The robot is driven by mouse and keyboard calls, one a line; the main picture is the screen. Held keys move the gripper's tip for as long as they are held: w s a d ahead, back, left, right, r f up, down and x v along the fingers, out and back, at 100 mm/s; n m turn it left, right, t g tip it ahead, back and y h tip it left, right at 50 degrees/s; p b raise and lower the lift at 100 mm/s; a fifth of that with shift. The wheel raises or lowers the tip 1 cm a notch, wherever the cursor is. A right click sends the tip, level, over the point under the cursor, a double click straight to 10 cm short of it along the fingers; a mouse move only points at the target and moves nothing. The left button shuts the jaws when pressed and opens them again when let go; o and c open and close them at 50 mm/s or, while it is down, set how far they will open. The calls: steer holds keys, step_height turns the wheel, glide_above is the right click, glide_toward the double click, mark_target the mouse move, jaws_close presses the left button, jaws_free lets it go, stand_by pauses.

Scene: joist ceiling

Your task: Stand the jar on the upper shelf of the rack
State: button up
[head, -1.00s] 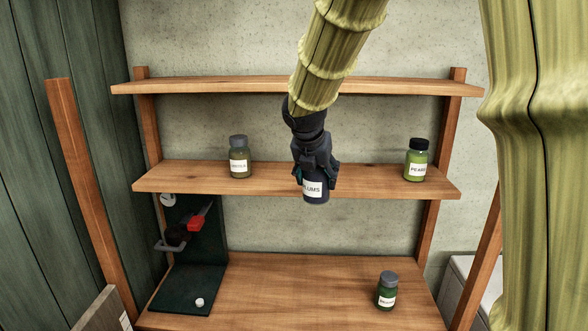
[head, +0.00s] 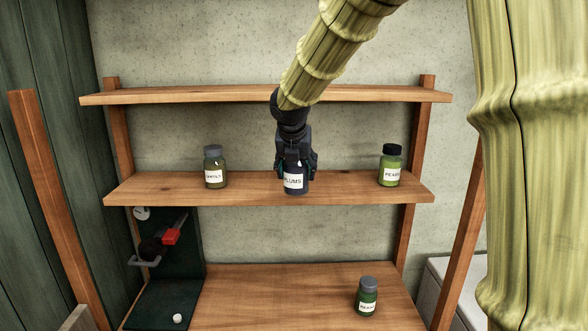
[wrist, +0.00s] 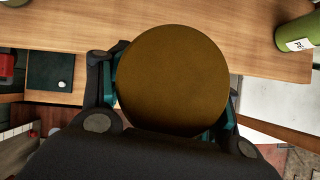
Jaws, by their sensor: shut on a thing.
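The jar labelled PLUMS (head: 293,183) is dark and upright in my gripper (head: 295,165), whose fingers are shut around its upper part. In the wrist view its round brown lid (wrist: 172,80) sits between the fingers (wrist: 168,95) and hides the jar's body. The wooden rack has a top board (head: 200,97), a middle shelf (head: 340,190) and a lower surface (head: 290,290). The jar is at the front edge of the middle shelf, between two other jars. I cannot tell whether its base touches the shelf.
An olive jar (head: 215,168) stands left on the middle shelf, and a green PEARS jar (head: 390,168) stands right. Another green jar (head: 368,298) stands on the lower surface. A dark stand with a red part (head: 171,237) is at lower left. Bare shelf lies either side of my gripper.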

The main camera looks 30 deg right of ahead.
steer(key=w+d+f+p, duration=0.1)
steer(key=w+p, duration=0.1)
steer(key=w, duration=0.1)
steer(key=w+d+f+p, duration=0.1)
steer(key=w+d+p, duration=0.1)
steer(key=w+d+f+p, duration=0.1)
steer(key=w+d+p, duration=0.1)
steer(key=w, duration=0.1)
steer(key=shift+w+d+f, duration=0.1)
steer(key=shift+w, duration=0.25)
steer(key=shift+w+f+p, duration=0.1)
steer(key=shift+f+p, duration=0.2)
steer(key=shift+f, duration=0.35)
steer(key=o, duration=1.3)
steer(key=shift+f, duration=0.1)
